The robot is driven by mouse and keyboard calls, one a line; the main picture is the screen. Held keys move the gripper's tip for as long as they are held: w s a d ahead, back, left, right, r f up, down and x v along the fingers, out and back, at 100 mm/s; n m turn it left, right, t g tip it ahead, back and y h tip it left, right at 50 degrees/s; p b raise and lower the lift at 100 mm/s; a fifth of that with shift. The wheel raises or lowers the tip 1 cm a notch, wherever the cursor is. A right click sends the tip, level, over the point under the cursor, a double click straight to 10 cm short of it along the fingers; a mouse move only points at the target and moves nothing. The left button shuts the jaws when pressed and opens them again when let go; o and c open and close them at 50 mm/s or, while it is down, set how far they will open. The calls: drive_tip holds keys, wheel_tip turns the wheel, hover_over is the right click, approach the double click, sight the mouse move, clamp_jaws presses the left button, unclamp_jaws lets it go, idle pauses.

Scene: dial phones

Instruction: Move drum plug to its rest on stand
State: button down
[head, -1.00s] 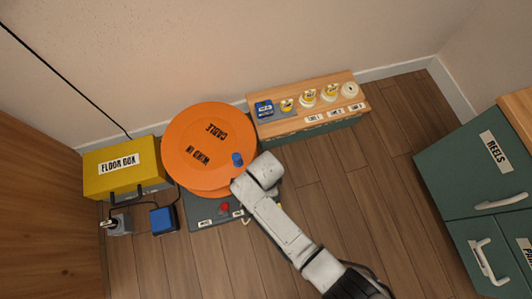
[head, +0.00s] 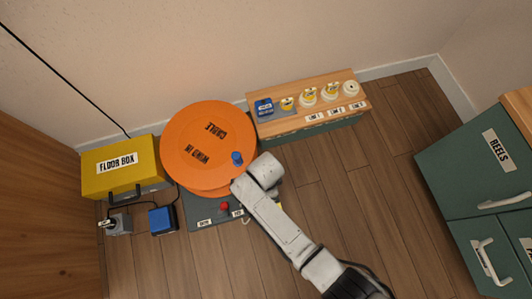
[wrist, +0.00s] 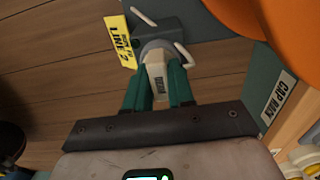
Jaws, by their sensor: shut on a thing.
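In the wrist view, the green fingers of my gripper (wrist: 158,88) are shut around a pale plug (wrist: 157,72) with a small dark-lettered label, which I take to be the drum plug. Its far end meets a grey rounded part on a dark grey block (wrist: 172,32); I cannot tell whether it is seated. A yellow "LINE 2" tag (wrist: 120,42) is beside it, and pale rods stick out. In the head view, my arm hides the plug and fingers. The orange cable drum (head: 195,145) stands left of my gripper, above a grey-green base (head: 200,214) with a red button.
A wooden-topped rack (head: 290,123) with a blue plug and several white caps stands at the back right. A yellow floor box (head: 118,178), a grey socket (head: 120,225) and a blue box (head: 163,221) are at left. A green cabinet (head: 460,175) stands right. Floor between is clear.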

drive_tip(key=c, duration=0.9)
unclamp_jaws()
drive_tip(key=shift+c, duration=0.3)
drive_tip(key=shift+c, duration=1.2)
wheel_tip(320, 180, up, 8)
drive_tip(key=p, duration=0.8)
drive_tip(key=shift+f, duration=0.3)
